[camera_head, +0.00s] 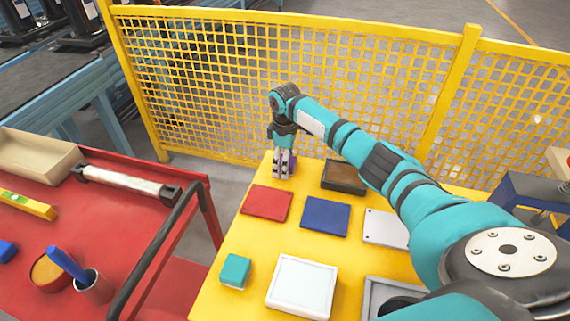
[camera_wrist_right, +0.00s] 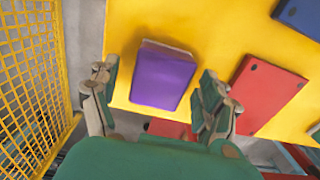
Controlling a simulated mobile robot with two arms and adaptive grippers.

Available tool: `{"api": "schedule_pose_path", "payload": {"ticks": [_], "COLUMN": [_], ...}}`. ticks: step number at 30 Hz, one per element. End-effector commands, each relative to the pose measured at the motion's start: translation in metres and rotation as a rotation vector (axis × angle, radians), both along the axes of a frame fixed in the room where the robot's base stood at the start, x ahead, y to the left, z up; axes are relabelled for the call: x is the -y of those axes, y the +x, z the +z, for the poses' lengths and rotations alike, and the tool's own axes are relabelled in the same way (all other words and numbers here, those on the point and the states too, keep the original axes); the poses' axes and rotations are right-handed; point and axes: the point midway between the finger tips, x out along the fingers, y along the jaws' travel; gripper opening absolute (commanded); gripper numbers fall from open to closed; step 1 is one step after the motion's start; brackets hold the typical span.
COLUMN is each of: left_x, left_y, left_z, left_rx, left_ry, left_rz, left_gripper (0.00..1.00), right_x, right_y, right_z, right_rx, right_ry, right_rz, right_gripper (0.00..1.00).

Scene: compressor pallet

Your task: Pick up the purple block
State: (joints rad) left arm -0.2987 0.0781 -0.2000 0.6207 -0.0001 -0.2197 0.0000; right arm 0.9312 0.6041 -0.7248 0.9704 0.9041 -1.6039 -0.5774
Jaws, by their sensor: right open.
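The purple block (camera_wrist_right: 163,76) lies on the yellow table (camera_wrist_right: 215,30) near its edge, between the open fingers of my right gripper (camera_wrist_right: 162,100) in the right wrist view. A gap shows on both sides of the block. In the head view my right gripper (camera_head: 284,166) points down at the far left corner of the yellow table, and a bit of purple (camera_head: 291,160) shows at its fingers. Most of the block is hidden there by the fingers. My left gripper is not in view.
A red plate (camera_head: 267,203), a blue plate (camera_head: 326,216) and a dark brown box (camera_head: 343,178) lie close to my right gripper. A teal block (camera_head: 235,271) and a white tray (camera_head: 302,285) are nearer. A yellow mesh fence (camera_head: 300,75) stands behind; a red cart (camera_head: 130,215) is at left.

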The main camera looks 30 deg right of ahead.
Motion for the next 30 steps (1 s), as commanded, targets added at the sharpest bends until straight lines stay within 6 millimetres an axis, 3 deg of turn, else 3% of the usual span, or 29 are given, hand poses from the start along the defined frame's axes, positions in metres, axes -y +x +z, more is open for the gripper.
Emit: {"api": "schedule_pose_path", "payload": {"ticks": [4, 18, 30], "left_x": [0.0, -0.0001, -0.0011], "left_y": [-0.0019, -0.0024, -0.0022], "left_z": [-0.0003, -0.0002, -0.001], "left_rx": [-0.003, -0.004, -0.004], "left_ry": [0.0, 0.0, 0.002], "left_rz": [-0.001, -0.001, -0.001], "left_gripper": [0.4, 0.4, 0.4], "right_x": [-0.0001, -0.0001, -0.0001], "right_y": [0.0002, 0.0002, 0.001], "right_z": [0.0002, 0.0007, 0.0078], "right_rx": [0.0, 0.0, 0.004], "right_ry": [0.0, 0.0, 0.0], "right_rz": [0.0, 0.0, 0.0], "right_gripper": [0.8, 0.18, 0.16]}}
